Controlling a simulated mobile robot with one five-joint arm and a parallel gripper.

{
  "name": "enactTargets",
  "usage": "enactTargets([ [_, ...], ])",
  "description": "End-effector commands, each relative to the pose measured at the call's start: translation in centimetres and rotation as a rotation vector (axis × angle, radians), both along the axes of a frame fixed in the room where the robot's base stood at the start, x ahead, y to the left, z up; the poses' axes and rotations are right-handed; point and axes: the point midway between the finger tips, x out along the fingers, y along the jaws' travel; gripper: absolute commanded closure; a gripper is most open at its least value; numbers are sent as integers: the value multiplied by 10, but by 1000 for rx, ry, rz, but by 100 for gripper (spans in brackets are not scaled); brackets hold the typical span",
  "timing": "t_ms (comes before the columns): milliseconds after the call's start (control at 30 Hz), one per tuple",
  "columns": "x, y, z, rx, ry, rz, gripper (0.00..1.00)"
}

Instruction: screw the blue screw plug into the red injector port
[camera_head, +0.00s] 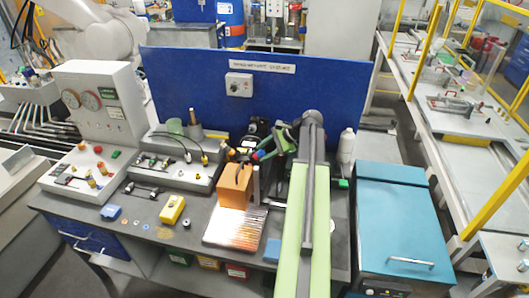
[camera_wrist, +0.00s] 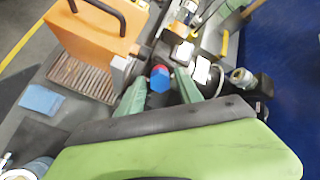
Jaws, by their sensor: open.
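The blue screw plug (camera_wrist: 159,83) shows in the wrist view between the fingers of my gripper (camera_wrist: 160,76). The red injector port (camera_wrist: 160,69) shows as a small red rim just behind the plug. The plug appears to sit at the port, but I cannot tell how deep it is. My green fingers stand apart, one on each side of the plug, with gaps visible.
An orange box (camera_head: 236,190) with a black handle stands close left of my gripper, on a ribbed metal plate (camera_head: 237,230). A white bottle (camera_head: 346,148) stands right of my arm. A blue panel (camera_head: 255,90) closes the back.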

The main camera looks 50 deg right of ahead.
Motion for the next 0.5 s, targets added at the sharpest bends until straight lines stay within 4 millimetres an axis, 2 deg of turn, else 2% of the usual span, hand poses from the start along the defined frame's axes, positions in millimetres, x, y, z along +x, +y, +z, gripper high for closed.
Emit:
enactTargets([
  [100, 0, 0, 0, -122, -76, 143, 58],
  [200, 0, 0, 0, -181, -113, 213, 58],
  [500, 0, 0, 0, -205, -128, 242, 58],
])
